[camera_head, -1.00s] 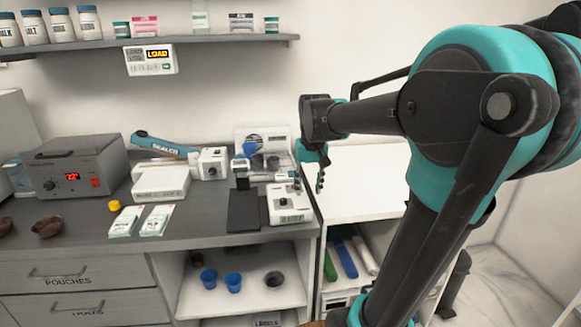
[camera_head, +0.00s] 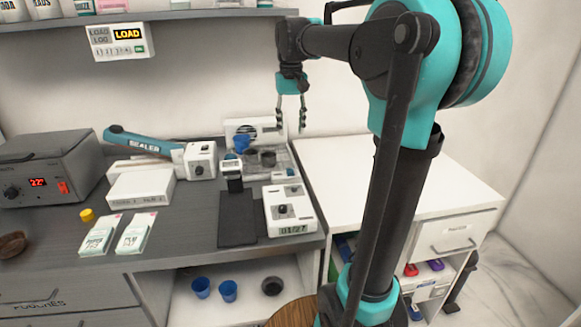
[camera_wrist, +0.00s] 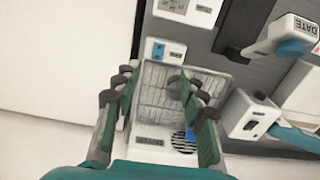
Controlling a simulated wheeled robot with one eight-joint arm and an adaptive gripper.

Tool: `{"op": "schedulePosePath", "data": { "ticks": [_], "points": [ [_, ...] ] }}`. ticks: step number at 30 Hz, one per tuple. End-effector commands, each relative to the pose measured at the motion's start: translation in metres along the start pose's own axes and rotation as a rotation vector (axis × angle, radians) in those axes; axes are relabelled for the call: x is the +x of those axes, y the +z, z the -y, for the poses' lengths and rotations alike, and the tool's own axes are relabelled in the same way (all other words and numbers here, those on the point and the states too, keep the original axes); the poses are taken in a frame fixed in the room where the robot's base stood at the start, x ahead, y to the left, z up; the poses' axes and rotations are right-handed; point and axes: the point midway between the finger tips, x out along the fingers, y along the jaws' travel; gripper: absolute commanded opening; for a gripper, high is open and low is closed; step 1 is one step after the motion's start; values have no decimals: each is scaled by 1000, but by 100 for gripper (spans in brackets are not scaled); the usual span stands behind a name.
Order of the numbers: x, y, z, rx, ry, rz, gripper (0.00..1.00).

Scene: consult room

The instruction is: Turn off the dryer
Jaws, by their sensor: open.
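A white unit with a dark round fan grille and a wire rack in front of it, which looks like the dryer (camera_head: 241,127), stands at the back right of the grey counter. It also shows in the wrist view (camera_wrist: 152,140), with a small label too blurred to read. A small white box with blue marks (camera_head: 286,175), perhaps a switch, sits right of the rack; in the wrist view it is at the rack's end (camera_wrist: 166,50). My gripper (camera_head: 291,121) is open and empty, pointing down above the dryer area. Its fingers (camera_wrist: 155,88) overlap the rack in the wrist view.
A blue sealer (camera_head: 145,143), a grey box with red display (camera_head: 50,170) and a white device with a knob and display (camera_head: 290,209) share the counter. A shelf (camera_head: 190,15) with a LOAD panel (camera_head: 120,40) hangs above. The white cabinet top (camera_head: 385,180) is clear.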

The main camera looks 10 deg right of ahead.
Motion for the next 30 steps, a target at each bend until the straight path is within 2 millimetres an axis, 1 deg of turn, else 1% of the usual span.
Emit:
{"op": "schedulePosePath", "data": {
  "ticks": [1, 9, 18, 21, 24, 30],
  "points": [
    [10, 0, 0, 0, 0, 0, 41],
    [64, 0, 0, 0, 0, 0, 41],
    [120, 0, 0, 0, 0, -1, 41],
    [133, 0, 0, 0, 0, -1, 41],
    [141, 0, 0, 0, 0, -1, 41],
    [148, 0, 0, 0, 0, -1, 41]
  ]
}}
